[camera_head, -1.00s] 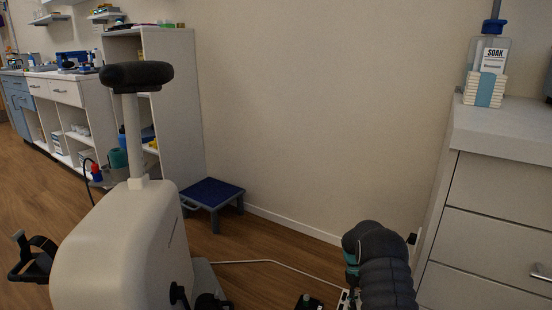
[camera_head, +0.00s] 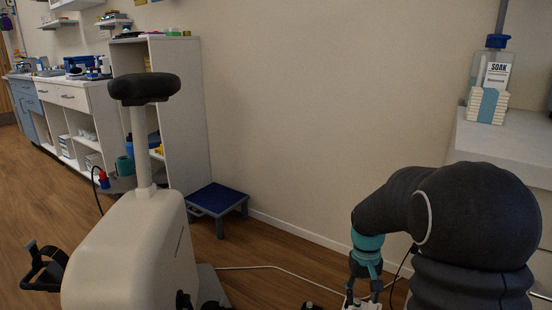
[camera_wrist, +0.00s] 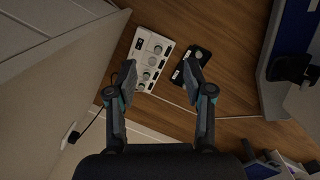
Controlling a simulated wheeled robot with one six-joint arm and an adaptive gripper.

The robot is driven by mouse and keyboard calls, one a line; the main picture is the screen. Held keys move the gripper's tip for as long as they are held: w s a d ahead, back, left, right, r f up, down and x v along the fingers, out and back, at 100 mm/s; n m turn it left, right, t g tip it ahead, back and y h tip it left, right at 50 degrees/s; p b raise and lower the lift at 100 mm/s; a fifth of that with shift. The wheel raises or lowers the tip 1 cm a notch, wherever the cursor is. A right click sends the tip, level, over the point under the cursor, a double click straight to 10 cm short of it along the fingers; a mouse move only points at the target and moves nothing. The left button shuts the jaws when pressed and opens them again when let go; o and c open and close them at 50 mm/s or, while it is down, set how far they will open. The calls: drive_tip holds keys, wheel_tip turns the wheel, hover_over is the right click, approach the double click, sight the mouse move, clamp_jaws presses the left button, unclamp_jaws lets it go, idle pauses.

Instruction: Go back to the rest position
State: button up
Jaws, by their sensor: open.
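My gripper (camera_wrist: 160,78) is open in the wrist view, its two dark fingers spread apart with nothing between them. Below it on the wooden floor lie a white power strip (camera_wrist: 151,60) with several round sockets and a small black device (camera_wrist: 204,56) with a pale round top. The fingers overlap the edges of both in the picture, and I cannot tell the distance.
An exercise bike (camera_head: 135,255) stands at the left, with a blue step stool (camera_head: 217,198) behind it. White shelves (camera_head: 183,120) stand along the wall. A counter (camera_head: 515,140) with a SOAK bottle (camera_head: 493,70) is at the right, behind my arm. A cable (camera_head: 285,271) crosses the floor.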

drive_tip(key=s+a+r+t+p, duration=0.3)
drive_tip(key=s+r, duration=0.8)
drive_tip(key=s+a+r+t+p, duration=0.3)
drive_tip(key=s+r, duration=0.8)
drive_tip(key=r, duration=0.1)
drive_tip(key=shift+a+r+t+y+p, duration=0.2)
drive_tip(key=shift+t+y+p, duration=0.1)
drive_tip(key=shift+t, duration=0.1)
